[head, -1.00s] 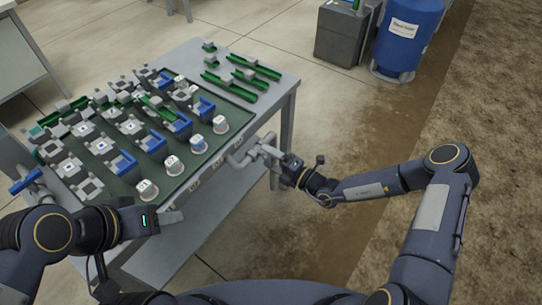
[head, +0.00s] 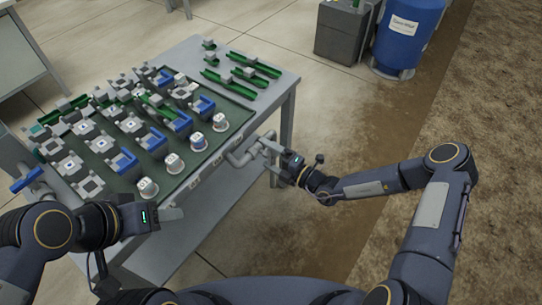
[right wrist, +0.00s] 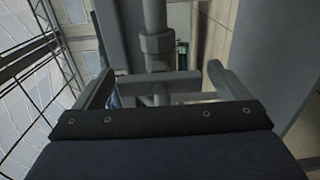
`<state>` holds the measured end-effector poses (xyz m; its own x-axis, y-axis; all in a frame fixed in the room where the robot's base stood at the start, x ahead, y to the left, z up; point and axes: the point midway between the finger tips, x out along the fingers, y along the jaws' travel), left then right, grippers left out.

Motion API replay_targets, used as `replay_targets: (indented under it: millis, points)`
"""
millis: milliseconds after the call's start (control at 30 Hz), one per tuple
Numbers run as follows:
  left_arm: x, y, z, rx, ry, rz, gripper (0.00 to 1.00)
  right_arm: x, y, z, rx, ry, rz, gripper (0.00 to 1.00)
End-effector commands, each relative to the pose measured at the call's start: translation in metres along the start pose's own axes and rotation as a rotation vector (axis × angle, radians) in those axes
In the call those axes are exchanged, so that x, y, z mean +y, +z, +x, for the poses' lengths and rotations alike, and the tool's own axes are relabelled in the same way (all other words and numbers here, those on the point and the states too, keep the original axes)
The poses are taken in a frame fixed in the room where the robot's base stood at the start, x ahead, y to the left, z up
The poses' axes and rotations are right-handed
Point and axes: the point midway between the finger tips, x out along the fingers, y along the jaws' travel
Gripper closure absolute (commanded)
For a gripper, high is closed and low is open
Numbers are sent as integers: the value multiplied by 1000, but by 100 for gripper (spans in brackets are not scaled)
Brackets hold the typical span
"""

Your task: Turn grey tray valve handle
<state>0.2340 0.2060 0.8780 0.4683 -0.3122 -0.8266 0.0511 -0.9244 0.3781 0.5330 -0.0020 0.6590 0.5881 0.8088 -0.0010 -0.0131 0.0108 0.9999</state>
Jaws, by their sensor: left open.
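The grey tray valve and its pipe (head: 243,154) stand at the right edge of the work table. My right gripper (head: 271,147) is at this valve, coming from the right. In the right wrist view its two fingers (right wrist: 164,82) are wide apart, with a grey crossbar, likely the handle (right wrist: 170,90), between them. A grey pipe with a collar (right wrist: 156,42) rises behind the bar. I cannot tell whether the fingers touch the bar. My left gripper (head: 170,216) is open and empty in front of the table's near edge, away from the valve.
The table's dark green tray (head: 168,186) holds many grey, blue and green parts and white-capped cups. Green rails (head: 254,67) lie at its back. A blue handle (head: 27,180) is at the far left. A blue drum (head: 405,35) and grey box (head: 340,35) stand behind. Floor to the right is clear.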

Motion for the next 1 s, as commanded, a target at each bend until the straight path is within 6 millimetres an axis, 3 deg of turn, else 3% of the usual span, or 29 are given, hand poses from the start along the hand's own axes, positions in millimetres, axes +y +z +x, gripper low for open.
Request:
replay_targets:
  millis: [267, 700, 1000]
  points:
    - [0, 0, 0, 0, 0, 0, 50, 0, 1, -7, -1, 0, 0, 5]
    - [1, -1, -2, 0, 0, 0, 50, 0, 0, -72, -2, -1, 1, 5]
    - [1, -1, -2, 0, 0, 0, 50, 0, 0, -78, 0, 1, 0, 5]
